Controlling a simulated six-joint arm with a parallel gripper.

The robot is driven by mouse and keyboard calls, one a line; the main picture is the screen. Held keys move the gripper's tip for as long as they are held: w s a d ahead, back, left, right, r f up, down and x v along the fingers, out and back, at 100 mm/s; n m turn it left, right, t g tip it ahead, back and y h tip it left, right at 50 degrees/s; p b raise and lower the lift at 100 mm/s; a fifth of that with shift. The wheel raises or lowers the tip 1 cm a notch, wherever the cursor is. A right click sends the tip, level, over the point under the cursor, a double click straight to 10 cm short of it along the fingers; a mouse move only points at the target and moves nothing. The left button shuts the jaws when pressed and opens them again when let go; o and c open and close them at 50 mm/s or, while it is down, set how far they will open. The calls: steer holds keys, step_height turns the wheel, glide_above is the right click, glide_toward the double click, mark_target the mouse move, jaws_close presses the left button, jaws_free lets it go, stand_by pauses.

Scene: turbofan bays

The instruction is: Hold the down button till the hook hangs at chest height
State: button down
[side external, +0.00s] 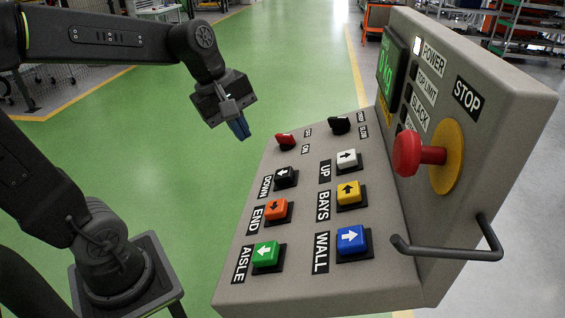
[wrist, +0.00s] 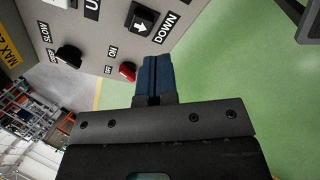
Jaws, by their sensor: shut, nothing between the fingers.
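The down button (side external: 286,177) is a black square button with a white arrow, beside its DOWN label on the sloped control panel. It also shows at the top of the wrist view (wrist: 141,24). My gripper (side external: 239,129) is shut and empty, with blue fingers, in the air to the left of the panel's far end. In the wrist view its blue fingertips (wrist: 156,62) point toward the panel edge, between the red ON/OFF switch and the DOWN label. They look apart from the button. The hook is not in view.
The red switch (side external: 285,141) and a black knob (side external: 340,125) sit at the panel's far end. The white UP button (side external: 347,160) is beside down. A red STOP mushroom (side external: 407,153) and a bent handle (side external: 450,252) stick out from the console. Green floor to the left is open.

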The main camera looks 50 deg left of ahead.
mark_target(282, 172)
steer(key=w+a+n+h, duration=0.1)
steer(key=w+a+n, duration=0.4)
steer(key=n, duration=0.5)
steer(key=shift+w+h, duration=0.2)
steer(key=shift+h, duration=0.1)
steer(key=x, duration=1.4)
steer(key=shift+s, duration=0.15)
